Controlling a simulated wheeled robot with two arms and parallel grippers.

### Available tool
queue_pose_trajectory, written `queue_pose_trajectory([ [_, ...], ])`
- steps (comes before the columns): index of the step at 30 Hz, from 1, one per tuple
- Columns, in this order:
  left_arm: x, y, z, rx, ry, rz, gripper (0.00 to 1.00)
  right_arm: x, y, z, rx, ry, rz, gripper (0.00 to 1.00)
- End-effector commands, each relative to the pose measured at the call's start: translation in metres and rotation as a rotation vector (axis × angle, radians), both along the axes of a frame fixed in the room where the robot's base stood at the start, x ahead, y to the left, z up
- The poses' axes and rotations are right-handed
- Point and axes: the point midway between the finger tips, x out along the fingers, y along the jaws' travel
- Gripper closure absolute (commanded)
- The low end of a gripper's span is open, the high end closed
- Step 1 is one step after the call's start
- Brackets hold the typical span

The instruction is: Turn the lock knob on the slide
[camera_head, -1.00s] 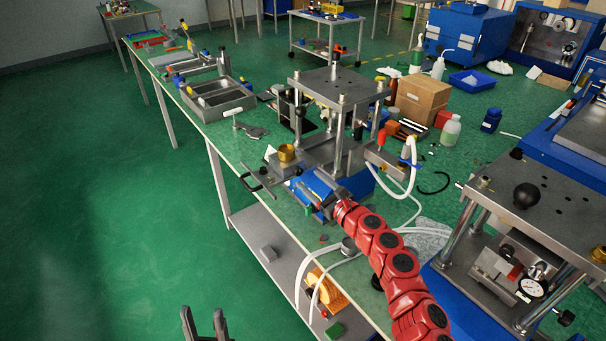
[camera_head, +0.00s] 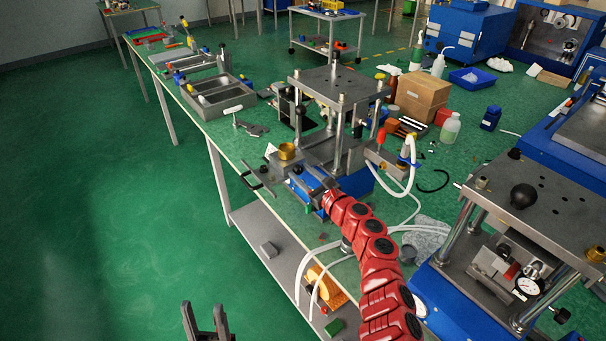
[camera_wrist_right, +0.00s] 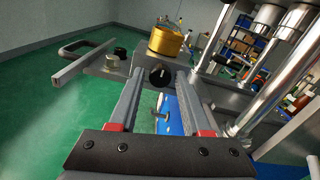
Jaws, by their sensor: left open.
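The slide's lock knob (camera_wrist_right: 160,75) is small, black and round with a pale mark, on the front of the grey slide block (camera_wrist_right: 131,67). A brass cup (camera_wrist_right: 167,39) stands on top; it also shows in the head view (camera_head: 287,151). My right gripper (camera_wrist_right: 160,82) is open, its fingertips left and right of the knob with gaps showing. I cannot tell how far they reach along it. In the head view my right gripper (camera_head: 310,179) is at the slide and hides the knob. My left gripper (camera_head: 205,325) is open and empty, low over the floor.
A bar with a black handle (camera_wrist_right: 80,50) sticks out left of the slide. The press posts (camera_wrist_right: 265,95) stand close on the right. A blue part (camera_wrist_right: 168,116) with a small lever lies below the fingers. White hoses (camera_head: 312,275) hang over the bench's front edge.

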Motion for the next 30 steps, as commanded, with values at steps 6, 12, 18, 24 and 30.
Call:
queue_pose_trajectory([
  [6, 0.0, 0.0, 0.0, 0.0, 0.0, 0.0, 0.5, 0.0, -0.0001, 0.0, 0.0, 0.0, 0.0, 0.93],
  [12, 0.0, 0.0, 0.0, 0.0, 0.0, 0.0, 0.5, 0.0, -0.0002, 0.0, 0.0, 0.0, 0.0, 1.0],
  [18, -0.0001, 0.0, 0.0002, 0.0, 0.0, 0.0, 0.5, -0.0001, -0.0002, 0.0003, 0.017, 0.012, 0.0, 1.0],
  [24, 0.0, -0.0001, 0.0012, 0.0, 0.0, 0.0, 0.5, 0.0, -0.0008, 0.0012, 0.084, 0.059, -0.002, 1.0],
  [30, 0.0, 0.0, 0.0037, 0.0, 0.0, 0.0, 0.5, 0.0002, -0.0012, 0.0006, 0.211, 0.152, -0.003, 1.0],
])
